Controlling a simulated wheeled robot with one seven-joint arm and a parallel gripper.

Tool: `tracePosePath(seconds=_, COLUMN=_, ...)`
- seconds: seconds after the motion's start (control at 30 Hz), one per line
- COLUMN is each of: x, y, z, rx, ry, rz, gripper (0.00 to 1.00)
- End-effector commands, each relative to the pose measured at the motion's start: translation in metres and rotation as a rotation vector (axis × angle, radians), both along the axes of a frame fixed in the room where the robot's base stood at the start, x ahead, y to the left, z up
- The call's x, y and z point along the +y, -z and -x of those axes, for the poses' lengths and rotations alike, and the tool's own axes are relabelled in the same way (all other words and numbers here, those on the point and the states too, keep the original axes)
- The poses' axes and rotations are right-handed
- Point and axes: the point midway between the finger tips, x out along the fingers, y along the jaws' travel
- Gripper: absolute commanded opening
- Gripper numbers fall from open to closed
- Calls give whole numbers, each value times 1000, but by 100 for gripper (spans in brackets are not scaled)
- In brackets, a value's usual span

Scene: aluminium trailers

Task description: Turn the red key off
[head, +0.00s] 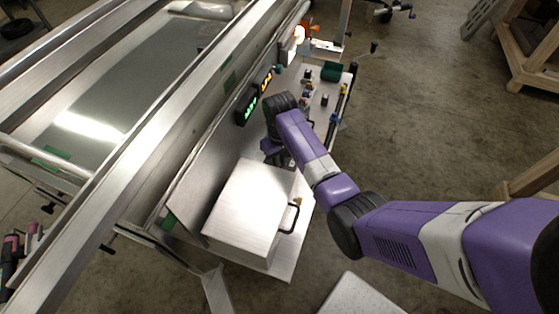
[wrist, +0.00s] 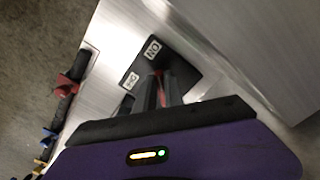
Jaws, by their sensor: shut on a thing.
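The red key (wrist: 163,82) shows as a thin red strip between my fingers in the wrist view. It stands on a black plate (wrist: 135,82) fixed to a metal panel. In the head view my arm reaches down to the panel beside a silver box, and the key is hidden there.
The silver box (head: 250,210) with a black handle stands close to my gripper. Green (head: 249,110) and orange (head: 267,80) displays are on the trailer's side. A black bar with a red knob (wrist: 66,86) runs along the panel edge.

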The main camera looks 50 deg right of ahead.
Motion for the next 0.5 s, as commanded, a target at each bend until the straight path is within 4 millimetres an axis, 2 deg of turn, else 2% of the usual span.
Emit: tracePosePath(seconds=0.5, x=-8, y=-3, z=0, rx=-1, ry=-445, rz=0, gripper=0)
